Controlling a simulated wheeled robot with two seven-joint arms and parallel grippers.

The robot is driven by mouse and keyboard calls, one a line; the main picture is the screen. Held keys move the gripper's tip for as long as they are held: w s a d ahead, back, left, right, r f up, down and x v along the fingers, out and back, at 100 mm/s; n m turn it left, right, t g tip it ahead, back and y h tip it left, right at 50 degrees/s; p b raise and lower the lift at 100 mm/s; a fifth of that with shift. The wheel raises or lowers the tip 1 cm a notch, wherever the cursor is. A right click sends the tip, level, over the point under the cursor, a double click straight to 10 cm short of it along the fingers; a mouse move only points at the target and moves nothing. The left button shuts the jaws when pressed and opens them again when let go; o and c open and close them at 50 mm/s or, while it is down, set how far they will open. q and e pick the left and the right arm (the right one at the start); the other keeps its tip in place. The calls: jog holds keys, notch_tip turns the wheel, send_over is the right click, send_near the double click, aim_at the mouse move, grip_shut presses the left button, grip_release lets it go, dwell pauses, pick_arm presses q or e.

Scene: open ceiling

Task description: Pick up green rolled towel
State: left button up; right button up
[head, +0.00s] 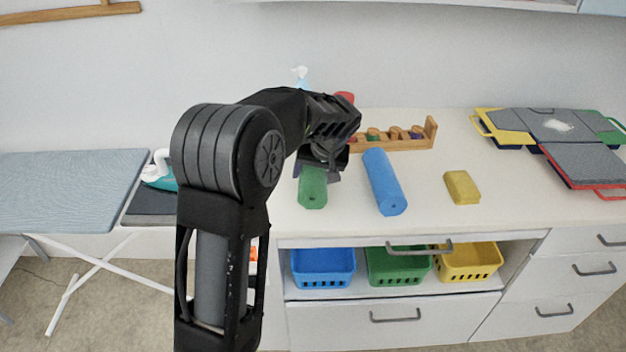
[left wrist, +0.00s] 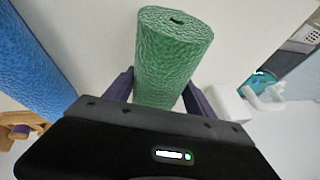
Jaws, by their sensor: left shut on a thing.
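The green rolled towel (head: 313,188) lies on the white counter in the head view, its near end sticking out from under my left gripper (head: 322,168). In the left wrist view the green rolled towel (left wrist: 172,55) stands between the two dark fingers of my left gripper (left wrist: 160,92), which is shut on it. Its far part is hidden by the gripper. I cannot tell whether the towel touches the counter. My right gripper is in neither view.
A blue rolled towel (head: 384,183) lies just right of the green one, and a folded yellow cloth (head: 462,187) lies further right. A wooden rack (head: 431,134) stands behind. Blue (head: 322,267), green (head: 398,266) and yellow (head: 469,262) baskets sit below. An ironing board (head: 70,190) is at left.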

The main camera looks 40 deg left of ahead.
pick_arm(q)
notch_tip(320, 180, up, 8)
jog(key=shift+f+b, duration=0.1)
jog(key=shift+b, duration=0.3)
